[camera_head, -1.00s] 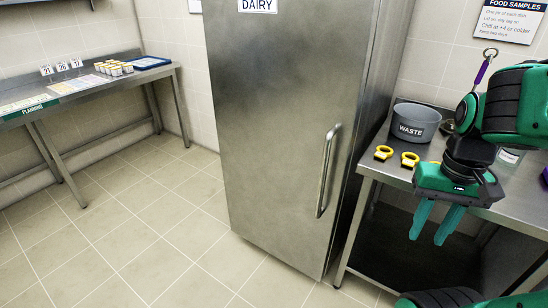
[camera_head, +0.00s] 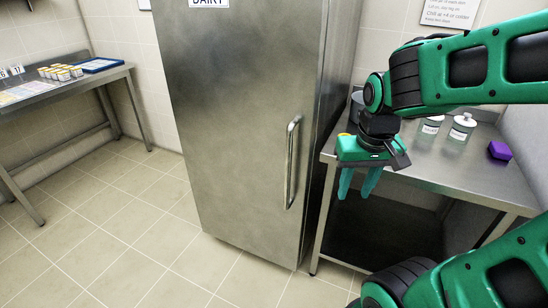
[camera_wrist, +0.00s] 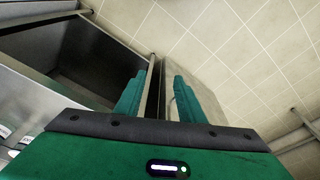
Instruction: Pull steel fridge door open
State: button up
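The steel fridge (camera_head: 235,110) stands in the middle of the head view with its door shut. A "DAIRY" label is at the top of the door. Its vertical bar handle (camera_head: 292,162) is on the door's right side. My gripper (camera_head: 357,184) hangs to the right of the handle, apart from it, in front of the steel table's edge. Its green fingers point down. In the wrist view the two fingers (camera_wrist: 158,98) are spread apart with nothing held between them; a narrow steel edge shows beyond the gap.
A steel table (camera_head: 445,180) right of the fridge holds lidded jars (camera_head: 461,128), a purple block (camera_head: 500,150) and a grey pot (camera_head: 356,104) mostly hidden by my arm. A planning table (camera_head: 60,83) stands at left. The tiled floor (camera_head: 130,215) before the fridge is clear.

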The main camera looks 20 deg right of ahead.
jog(key=w+a+f, duration=0.2)
jog(key=w+a, duration=0.2)
jog(key=w, duration=0.3)
jog(key=m+t+h, duration=0.8)
jog(key=h, duration=0.7)
send_near(287, 160)
jog(key=x, duration=1.1)
jog(key=shift+w, duration=0.15)
